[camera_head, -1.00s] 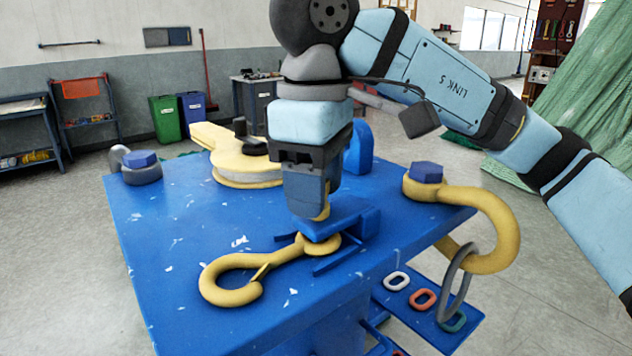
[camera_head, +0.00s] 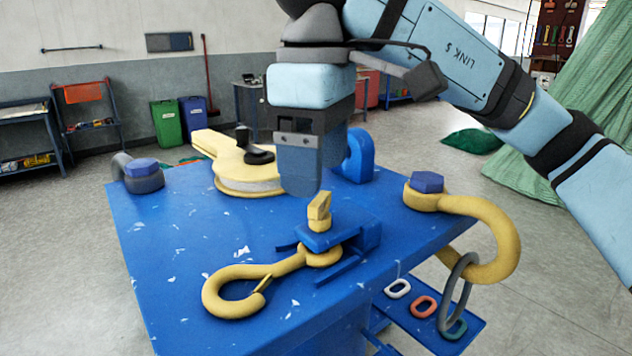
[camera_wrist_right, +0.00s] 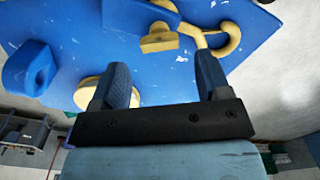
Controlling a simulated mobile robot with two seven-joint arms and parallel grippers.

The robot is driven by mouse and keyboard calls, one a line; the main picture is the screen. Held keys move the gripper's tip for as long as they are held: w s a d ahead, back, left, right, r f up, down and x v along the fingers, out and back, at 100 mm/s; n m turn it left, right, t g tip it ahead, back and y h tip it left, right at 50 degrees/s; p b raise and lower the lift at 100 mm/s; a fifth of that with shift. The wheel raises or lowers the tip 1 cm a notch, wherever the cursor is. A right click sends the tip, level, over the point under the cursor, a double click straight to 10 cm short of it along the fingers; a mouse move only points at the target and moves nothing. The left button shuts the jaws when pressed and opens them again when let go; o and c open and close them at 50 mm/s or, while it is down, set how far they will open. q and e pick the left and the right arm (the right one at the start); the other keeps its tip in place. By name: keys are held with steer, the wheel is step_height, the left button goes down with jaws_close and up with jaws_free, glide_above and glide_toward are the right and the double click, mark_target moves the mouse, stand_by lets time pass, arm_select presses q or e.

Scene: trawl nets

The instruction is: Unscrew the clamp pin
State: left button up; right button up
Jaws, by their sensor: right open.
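The clamp pin (camera_head: 319,212) is yellow with a flat upright head and stands in the blue clamp (camera_head: 345,237) on the blue table. It also shows in the right wrist view (camera_wrist_right: 160,38). A yellow hook (camera_head: 240,290) lies on the table with its eye end at the clamp, under the pin. My right gripper (camera_head: 300,190) is above the pin and behind it, apart from it. In the right wrist view its two fingers (camera_wrist_right: 165,85) are spread with nothing between them. My left gripper is not in view.
A yellow shackle (camera_head: 500,225) with a blue bolt and a grey ring hangs at the table's right edge. A yellow block (camera_head: 235,165) lies behind the gripper, and a grey shackle (camera_head: 142,172) sits at the back left. The table's front left (camera_head: 165,260) is clear.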

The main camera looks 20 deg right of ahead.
step_height(320, 180, up, 10)
steer(key=p, duration=0.1)
steer(key=shift+p, duration=0.35)
steer(key=shift+f, duration=0.15)
